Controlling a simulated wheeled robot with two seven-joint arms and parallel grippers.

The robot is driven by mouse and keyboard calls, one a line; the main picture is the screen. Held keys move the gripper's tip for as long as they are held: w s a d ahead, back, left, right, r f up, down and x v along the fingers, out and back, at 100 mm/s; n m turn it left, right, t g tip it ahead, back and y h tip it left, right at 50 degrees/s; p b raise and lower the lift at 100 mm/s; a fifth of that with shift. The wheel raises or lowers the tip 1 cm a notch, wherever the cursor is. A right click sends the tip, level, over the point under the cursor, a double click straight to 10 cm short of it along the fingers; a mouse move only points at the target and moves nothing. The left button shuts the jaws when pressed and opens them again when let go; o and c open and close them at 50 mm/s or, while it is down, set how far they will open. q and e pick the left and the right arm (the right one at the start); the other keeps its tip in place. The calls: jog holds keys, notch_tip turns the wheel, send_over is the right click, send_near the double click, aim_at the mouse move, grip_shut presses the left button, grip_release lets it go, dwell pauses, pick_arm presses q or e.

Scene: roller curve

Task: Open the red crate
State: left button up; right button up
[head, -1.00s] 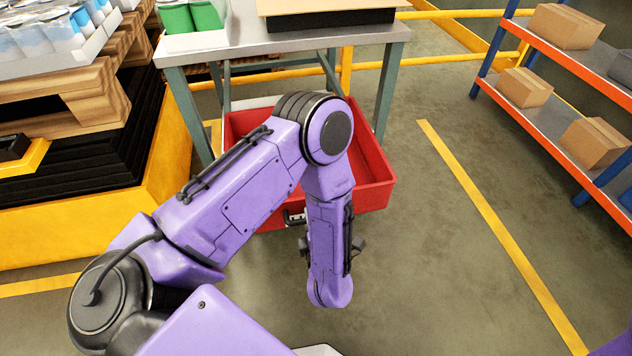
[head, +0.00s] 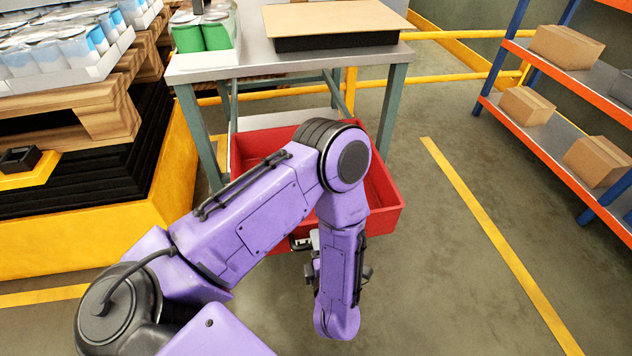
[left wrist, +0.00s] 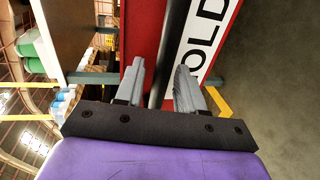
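The red crate (head: 388,222) sits on the floor at the front of the metal table, partly hidden behind my left arm. My left gripper (head: 314,240) is at this front, mostly hidden by my forearm. In the left wrist view, its two grey fingers (left wrist: 160,88) are apart, with a dark bar (left wrist: 172,48) running between them. The crate's red side and white label (left wrist: 207,38) with black letters lie just beyond. My right gripper is out of view.
The metal table (head: 245,68) carries green cans (head: 202,35) and a flat brown-topped box (head: 335,20). A yellow-edged pallet stand (head: 150,215) is at the left. A shelf with cardboard boxes (head: 565,48) stands at the right. The floor right of the crate is clear.

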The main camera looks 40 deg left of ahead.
pick_arm(q)
jog(key=p+v, duration=0.1)
jog(key=v, duration=0.9)
jog(key=shift+s+d, duration=0.15)
jog(key=shift+s, duration=0.05)
notch_tip(320, 180, down, 10)
jog(key=m+g+h, duration=0.2)
jog(key=m+h, duration=0.6)
jog(key=m, duration=0.9)
jog(key=s+a+f+m+g, duration=0.3)
jog(key=s+a+m+g, duration=0.15)
jog(key=s+a, duration=0.75)
notch_tip(320, 180, up, 18)
jog(key=w+p, duration=0.1)
jog(key=p, duration=1.6)
jog(key=shift+f+p, duration=0.2)
jog(key=shift+p, duration=0.2)
